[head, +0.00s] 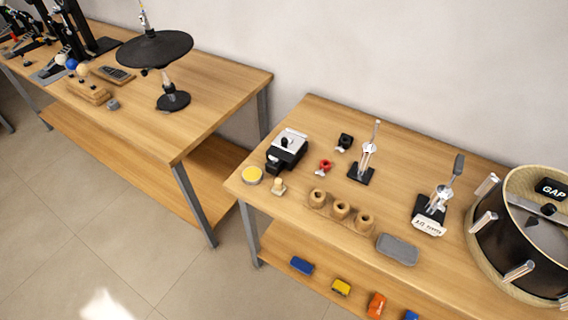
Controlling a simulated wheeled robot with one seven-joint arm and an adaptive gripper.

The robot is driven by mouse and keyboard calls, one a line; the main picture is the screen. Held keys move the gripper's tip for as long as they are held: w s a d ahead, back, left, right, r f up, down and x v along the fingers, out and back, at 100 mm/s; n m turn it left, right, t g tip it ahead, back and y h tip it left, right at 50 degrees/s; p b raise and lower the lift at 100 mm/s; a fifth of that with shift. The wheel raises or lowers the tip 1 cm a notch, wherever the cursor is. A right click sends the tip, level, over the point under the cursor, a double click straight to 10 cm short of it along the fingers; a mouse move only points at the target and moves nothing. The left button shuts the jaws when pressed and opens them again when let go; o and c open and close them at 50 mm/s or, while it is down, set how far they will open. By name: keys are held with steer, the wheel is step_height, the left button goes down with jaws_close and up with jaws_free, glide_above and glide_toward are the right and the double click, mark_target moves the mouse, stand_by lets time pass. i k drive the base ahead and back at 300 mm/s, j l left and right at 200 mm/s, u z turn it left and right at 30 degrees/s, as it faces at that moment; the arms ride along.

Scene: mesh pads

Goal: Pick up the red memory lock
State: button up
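The red memory lock (324,167) is a small red ring-like piece with a pale metal part. It lies on the top of the right-hand wooden table (295,232), in the head view. It sits between a black box-like device on its left and a black stand on its right. A similar black or dark green lock (345,141) lies just behind it, apart from it. My gripper is not in view.
Near the red lock stand the black device (288,150), a black-based stand (362,174), a yellow disc (251,175) and a wooden block with several holes (340,211). A drum (520,240) fills the right end. A gap separates the left table (215,85).

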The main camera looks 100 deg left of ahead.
mark_target(325, 164)
steer(key=u, duration=3.15)
